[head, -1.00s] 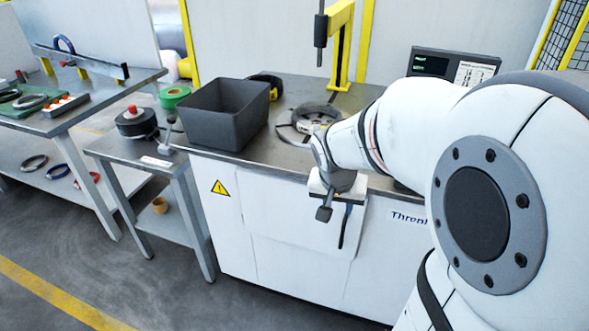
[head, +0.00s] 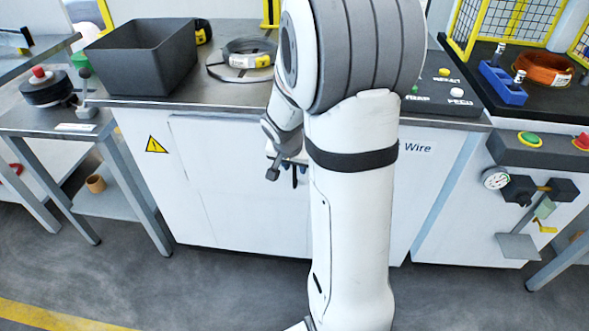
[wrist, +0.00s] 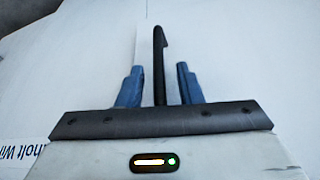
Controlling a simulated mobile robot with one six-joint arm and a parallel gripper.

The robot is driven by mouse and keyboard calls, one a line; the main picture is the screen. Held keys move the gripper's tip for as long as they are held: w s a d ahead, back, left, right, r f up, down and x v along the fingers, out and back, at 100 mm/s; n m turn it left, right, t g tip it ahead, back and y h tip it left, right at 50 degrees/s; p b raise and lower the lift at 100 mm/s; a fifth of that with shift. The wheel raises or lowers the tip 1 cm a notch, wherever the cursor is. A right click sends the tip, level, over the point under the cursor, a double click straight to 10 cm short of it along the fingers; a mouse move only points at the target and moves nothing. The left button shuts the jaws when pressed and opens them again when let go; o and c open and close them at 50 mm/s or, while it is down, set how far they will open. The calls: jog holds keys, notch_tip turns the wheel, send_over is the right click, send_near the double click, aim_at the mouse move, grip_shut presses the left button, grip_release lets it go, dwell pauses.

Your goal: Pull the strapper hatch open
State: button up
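The strapper hatch (head: 222,152) is a white panel on the front of the white strapper cabinet in the head view. It looks flush with the cabinet front. Its dark upright handle (wrist: 159,66) shows in the wrist view as a slim bar with a hooked tip. My gripper (wrist: 157,86) is open, with one blue finger on each side of the handle and a visible gap on both sides. In the head view my gripper (head: 294,172) is low at the hatch's right side, and my arm hides much of it and the handle.
A dark grey bin (head: 145,57) and a wire coil (head: 249,52) stand on the cabinet top. A side table (head: 50,118) is at left. A station with buttons (head: 530,139) and a gauge (head: 495,178) is at right. The floor in front is clear.

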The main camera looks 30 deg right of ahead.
jog(key=shift+d+f, duration=0.1)
jog(key=shift+f, duration=0.25)
jog(key=shift+c, duration=0.4)
grip_shut()
